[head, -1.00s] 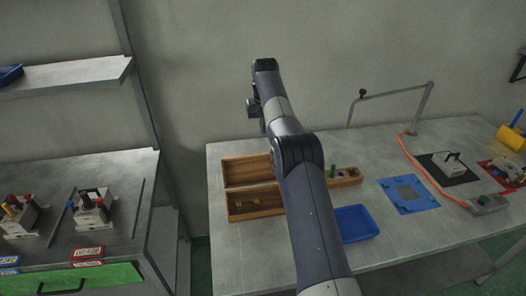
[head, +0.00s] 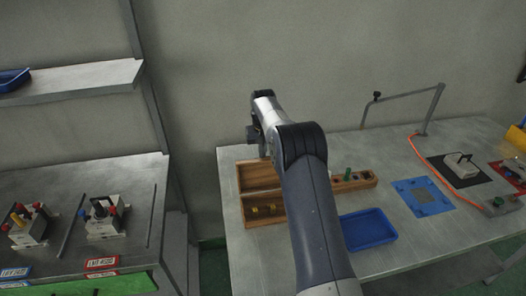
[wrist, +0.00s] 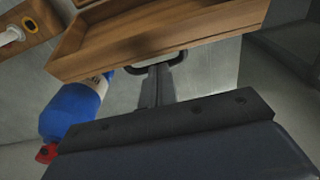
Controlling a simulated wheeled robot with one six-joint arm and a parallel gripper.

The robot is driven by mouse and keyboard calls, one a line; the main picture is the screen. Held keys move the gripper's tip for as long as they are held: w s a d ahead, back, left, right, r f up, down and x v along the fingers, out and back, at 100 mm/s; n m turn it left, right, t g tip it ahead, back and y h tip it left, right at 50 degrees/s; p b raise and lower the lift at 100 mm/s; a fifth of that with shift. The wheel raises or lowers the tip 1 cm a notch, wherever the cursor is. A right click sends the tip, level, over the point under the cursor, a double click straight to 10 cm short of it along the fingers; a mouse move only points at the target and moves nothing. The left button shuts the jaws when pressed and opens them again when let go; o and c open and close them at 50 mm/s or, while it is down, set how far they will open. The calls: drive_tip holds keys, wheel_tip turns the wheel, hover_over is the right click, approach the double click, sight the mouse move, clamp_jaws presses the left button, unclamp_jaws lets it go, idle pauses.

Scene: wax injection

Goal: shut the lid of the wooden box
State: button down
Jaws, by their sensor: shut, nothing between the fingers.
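The wooden box (head: 249,218) stands open at the left end of the table in the head view, with small brass-coloured parts in it. Its lid (head: 245,178) is swung back on the far side of the box. My arm covers the right part of both. My gripper (head: 257,136) is over the back edge of the lid in the head view. In the wrist view my gripper (wrist: 157,85) is shut and empty, its fingers close to the edge of a wooden tray-like piece (wrist: 150,38), which looks like the lid. I cannot tell whether they touch.
A wooden block with a green peg (head: 347,174) is right of the box, and a blue tray (head: 368,229) is in front of it. A blue mat (head: 423,197) lies further right. A blue object with a red end (wrist: 72,108) is left of the fingers in the wrist view.

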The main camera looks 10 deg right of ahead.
drive_tip(key=shift+s+r, duration=0.15)
drive_tip(key=shift+s, duration=0.4)
drive_tip(key=shift+s+b, duration=0.2)
drive_tip(key=shift+b, duration=0.4)
